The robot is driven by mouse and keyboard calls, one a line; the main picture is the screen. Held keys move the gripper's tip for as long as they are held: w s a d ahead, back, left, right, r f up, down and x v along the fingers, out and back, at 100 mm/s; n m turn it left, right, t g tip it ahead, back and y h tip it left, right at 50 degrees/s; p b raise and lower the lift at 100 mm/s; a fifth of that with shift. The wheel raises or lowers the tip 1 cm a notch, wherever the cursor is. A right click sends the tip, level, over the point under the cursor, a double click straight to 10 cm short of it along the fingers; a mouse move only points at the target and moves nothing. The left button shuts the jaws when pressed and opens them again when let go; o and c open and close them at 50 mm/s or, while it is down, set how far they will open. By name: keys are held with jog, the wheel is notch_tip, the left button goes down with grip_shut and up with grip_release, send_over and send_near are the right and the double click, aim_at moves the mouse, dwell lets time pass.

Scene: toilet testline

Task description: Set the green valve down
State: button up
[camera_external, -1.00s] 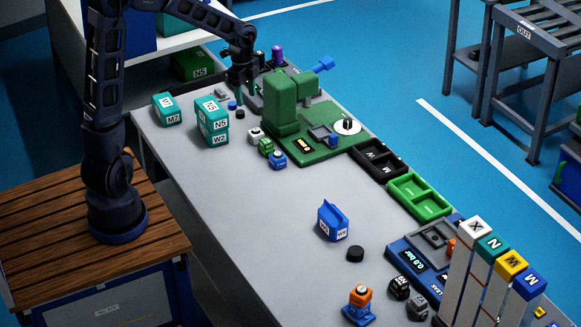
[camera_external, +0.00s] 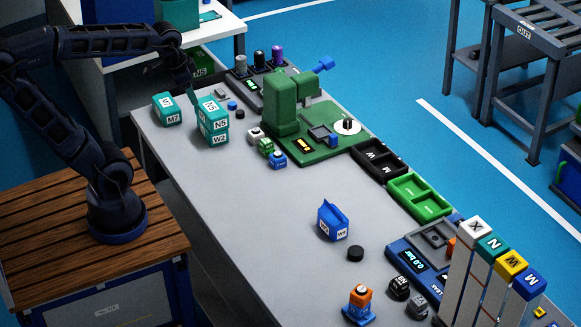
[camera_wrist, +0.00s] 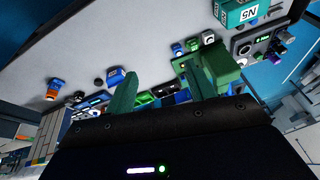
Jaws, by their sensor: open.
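The green valve (camera_external: 266,146) is small and stands on the grey table, between a white valve (camera_external: 255,135) and a blue valve (camera_external: 277,160), in front of the green machine (camera_external: 282,108). In the wrist view the green valve (camera_wrist: 192,45) shows small, in the same row. My gripper (camera_external: 192,84) is at the upper left, by the stacked teal boxes and well apart from the green valve. In the wrist view my gripper (camera_wrist: 157,75) has its two green fingers spread with nothing held between them. Its fingertips are hard to make out in the external view.
Stacked teal boxes (camera_external: 213,125) and another teal box (camera_external: 167,109) stand at the table's far left. A dark unit with grey, black and purple knobs (camera_external: 277,56) is behind the green machine. A blue box (camera_external: 332,221) stands mid-table. The front left tabletop is clear.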

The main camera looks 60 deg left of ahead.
jog(key=s, duration=0.1)
jog(key=s+n, duration=0.1)
jog(key=s, duration=0.1)
jog(key=s+n, duration=0.1)
jog(key=shift+s+d+t+h, duration=0.25)
jog(key=shift+s+t+h, duration=0.05)
jog(key=shift+s+t, duration=0.1)
dwell(1.0)
